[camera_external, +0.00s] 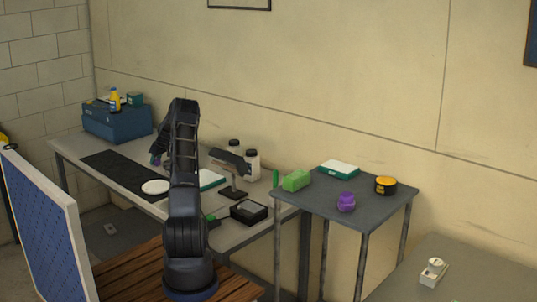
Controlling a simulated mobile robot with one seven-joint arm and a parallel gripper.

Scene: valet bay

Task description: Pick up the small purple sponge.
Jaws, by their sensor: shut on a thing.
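My gripper (158,159) is at the end of my arm, over the long grey workbench, near the dark mat and the white disc. It is small here and partly hidden by my arm. It is shut on a small purple thing, which looks like the small purple sponge; only a little of it shows, and I cannot tell whether it touches the bench. Another purple thing (346,202), rounded and lumpy, stands on the small dark table at the right, well away from my gripper.
The workbench holds a dark mat (118,172), a white disc (156,187), a blue box (117,123), white bottles (252,165) and a black tray (249,211). The dark side table (315,207) holds a green block (296,180) and a yellow-black tin (386,186). A blue panel (45,225) stands at left.

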